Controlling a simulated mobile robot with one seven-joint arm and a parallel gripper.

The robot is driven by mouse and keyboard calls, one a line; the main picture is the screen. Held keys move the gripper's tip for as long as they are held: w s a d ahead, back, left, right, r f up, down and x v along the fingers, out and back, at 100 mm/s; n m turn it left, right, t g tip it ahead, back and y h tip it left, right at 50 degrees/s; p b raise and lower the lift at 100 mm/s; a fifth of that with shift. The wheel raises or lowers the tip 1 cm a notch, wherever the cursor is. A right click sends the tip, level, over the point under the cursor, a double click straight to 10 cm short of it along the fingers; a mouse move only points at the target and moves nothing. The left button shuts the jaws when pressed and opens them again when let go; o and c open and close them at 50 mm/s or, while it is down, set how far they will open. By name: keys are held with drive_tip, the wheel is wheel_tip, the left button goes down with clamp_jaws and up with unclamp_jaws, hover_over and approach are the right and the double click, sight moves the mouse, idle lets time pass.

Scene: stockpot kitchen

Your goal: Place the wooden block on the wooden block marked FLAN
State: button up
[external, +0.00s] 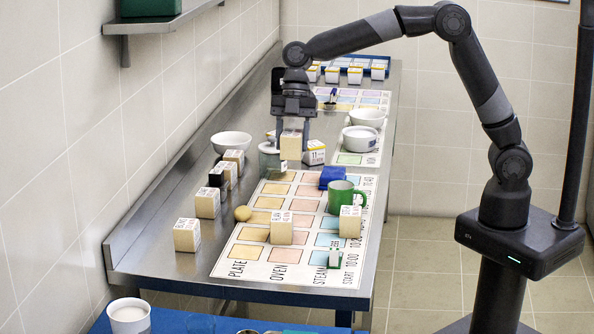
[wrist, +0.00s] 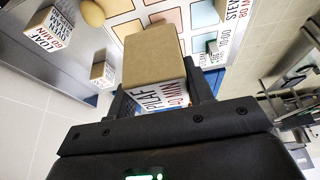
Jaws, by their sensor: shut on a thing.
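My gripper (external: 292,148) is shut on a wooden block (external: 291,146) and holds it above the far part of the printed mat (external: 240,262). In the wrist view the held block (wrist: 152,62) fills the middle, and its lettered side reads PILAF. A wooden block (external: 281,229) with lettering on top stands on the near part of the mat, and another (external: 350,221) stands to its right. The lettering on these is too small to read surely, so I cannot tell which is marked FLAN.
Several lettered blocks stand along the left, including one at the front left (external: 187,235). A green mug (external: 343,197), a blue object (external: 331,177), a round tan item (external: 243,213) and a glass jar (external: 270,160) stand nearby. White bowls (external: 231,143) are further back.

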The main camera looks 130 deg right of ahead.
drive_tip(key=w+a+f, duration=0.4)
drive_tip(key=w+a, duration=0.1)
drive_tip(key=w+a+f, duration=0.2)
drive_tip(key=w+f, duration=0.1)
drive_tip(key=shift+w+a, duration=0.25)
drive_tip(key=shift+f, duration=1.95)
drive_tip(key=o, duration=1.1)
drive_tip(key=shift+f, duration=0.15)
drive_tip(key=shift+c, duration=0.2)
